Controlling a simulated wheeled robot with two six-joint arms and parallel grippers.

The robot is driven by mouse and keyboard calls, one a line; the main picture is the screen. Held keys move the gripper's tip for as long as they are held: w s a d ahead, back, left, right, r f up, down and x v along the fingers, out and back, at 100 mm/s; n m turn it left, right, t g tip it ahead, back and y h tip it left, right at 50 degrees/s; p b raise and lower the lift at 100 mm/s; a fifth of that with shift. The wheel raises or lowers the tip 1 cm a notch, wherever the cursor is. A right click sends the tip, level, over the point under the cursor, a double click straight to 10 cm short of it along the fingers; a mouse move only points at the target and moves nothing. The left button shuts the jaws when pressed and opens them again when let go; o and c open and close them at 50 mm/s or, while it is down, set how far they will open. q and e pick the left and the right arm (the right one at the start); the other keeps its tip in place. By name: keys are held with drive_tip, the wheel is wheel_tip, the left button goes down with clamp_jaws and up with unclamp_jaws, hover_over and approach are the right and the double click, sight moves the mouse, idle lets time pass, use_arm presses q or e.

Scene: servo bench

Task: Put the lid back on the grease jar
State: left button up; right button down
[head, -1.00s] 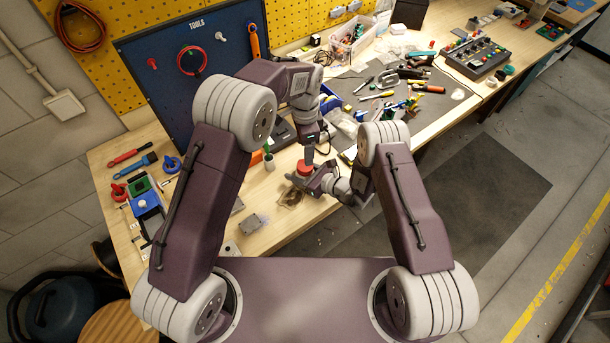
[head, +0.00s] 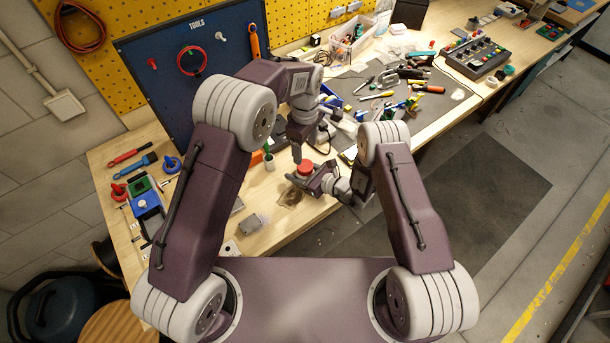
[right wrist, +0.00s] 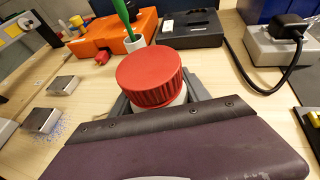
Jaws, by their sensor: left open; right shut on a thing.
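The grease jar (right wrist: 176,103) is a white body mostly hidden under its red ribbed lid (right wrist: 150,78). The lid sits on top of the jar and looks about level; I cannot tell whether it is threaded on. In the head view the red lid (head: 306,167) shows above the bench's front part. My right gripper (head: 303,178) is shut on the jar, with its fingers on both sides of the white body below the lid. My left gripper (head: 297,157) is open, pointing down just above and behind the lid; it does not appear in the right wrist view.
A green-handled brush stands in a white cup (right wrist: 134,47) behind the jar, near an orange box (right wrist: 105,35). Grey metal blocks (right wrist: 42,121) lie to the left. A black cable (right wrist: 245,72) curves at the right. Tools crowd the grey mat (head: 440,105).

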sight(305, 165)
use_arm(q)
drive_tip(key=shift+f, duration=4.05)
clamp_jaws()
drive_tip(key=m, duration=0.9)
drive_tip(key=shift+m, duration=0.4)
